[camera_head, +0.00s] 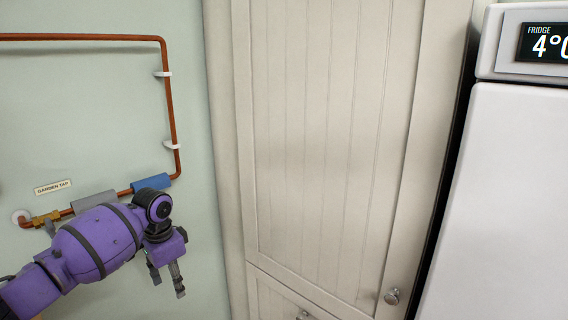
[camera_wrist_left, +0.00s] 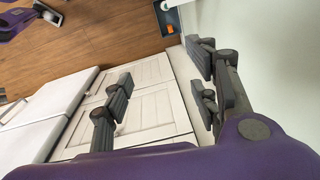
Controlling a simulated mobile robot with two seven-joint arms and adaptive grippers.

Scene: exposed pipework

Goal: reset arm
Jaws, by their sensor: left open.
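My left arm is purple with dark bands and comes in from the lower left of the head view. Its gripper (camera_head: 168,283) hangs downward in front of the green wall, left of the cabinet, with its fingers apart and nothing between them. In the left wrist view the gripper (camera_wrist_left: 158,88) also shows open and empty, with cabinet doors and floor beyond. The right gripper cannot be made out in either view.
A copper pipe (camera_head: 169,100) runs along the wall, with a blue sleeve (camera_head: 151,184) and a grey sleeve (camera_head: 95,201) near my left arm. A "GARDEN TAP" label (camera_head: 52,187) is above. A tall cabinet (camera_head: 320,130) and white fridge (camera_head: 510,190) stand right.

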